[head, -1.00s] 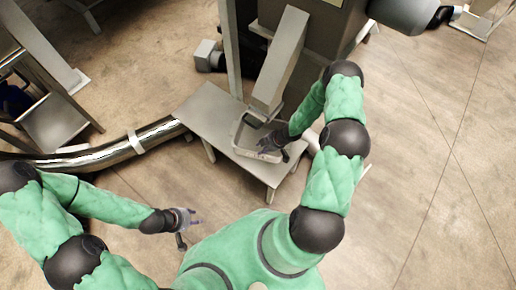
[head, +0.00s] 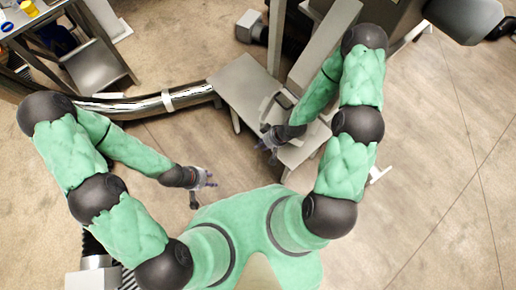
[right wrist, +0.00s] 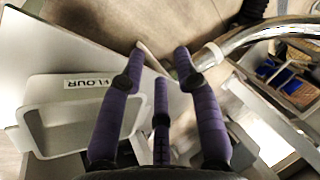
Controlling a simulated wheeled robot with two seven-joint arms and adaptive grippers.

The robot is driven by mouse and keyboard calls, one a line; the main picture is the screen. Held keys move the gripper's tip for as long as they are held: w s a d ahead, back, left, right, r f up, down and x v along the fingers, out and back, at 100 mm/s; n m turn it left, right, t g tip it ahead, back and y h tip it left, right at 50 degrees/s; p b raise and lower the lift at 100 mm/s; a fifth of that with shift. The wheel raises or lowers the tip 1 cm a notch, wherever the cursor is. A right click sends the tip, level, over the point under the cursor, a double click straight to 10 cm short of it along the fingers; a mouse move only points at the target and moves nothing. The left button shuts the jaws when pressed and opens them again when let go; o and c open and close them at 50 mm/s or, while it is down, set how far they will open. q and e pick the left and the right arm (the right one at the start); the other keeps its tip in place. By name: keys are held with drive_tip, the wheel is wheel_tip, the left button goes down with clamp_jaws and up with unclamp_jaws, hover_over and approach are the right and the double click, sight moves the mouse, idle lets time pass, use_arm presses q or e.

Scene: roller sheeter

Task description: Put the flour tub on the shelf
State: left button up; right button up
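The flour tub (right wrist: 62,112) is a pale grey open tub with a FLOUR label, left of my right gripper's fingers in the right wrist view. In the head view the tub (head: 279,103) sits on a low grey table (head: 238,88) beneath a slanted chute, partly hidden by my arm. My right gripper (head: 268,145) is at the table's near edge, in front of the tub. My left gripper (head: 212,179) hangs empty over the floor, fingers apart.
A shiny pipe (head: 150,104) runs along the floor left of the table. A rack (head: 95,68) with shelves stands at upper left, a yellow item (head: 29,8) on top. The grey machine column (head: 325,40) rises behind the table.

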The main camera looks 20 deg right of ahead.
drive_tip(key=s+a+r+m+g+h, duration=0.1)
drive_tip(key=s+a+m, duration=0.3)
drive_tip(key=s, duration=0.4)
drive_tip(key=shift+s+a+r+g, duration=0.25)
drive_tip(key=shift+a+r+g, duration=0.2)
drive_tip(key=shift+a+g, duration=0.15)
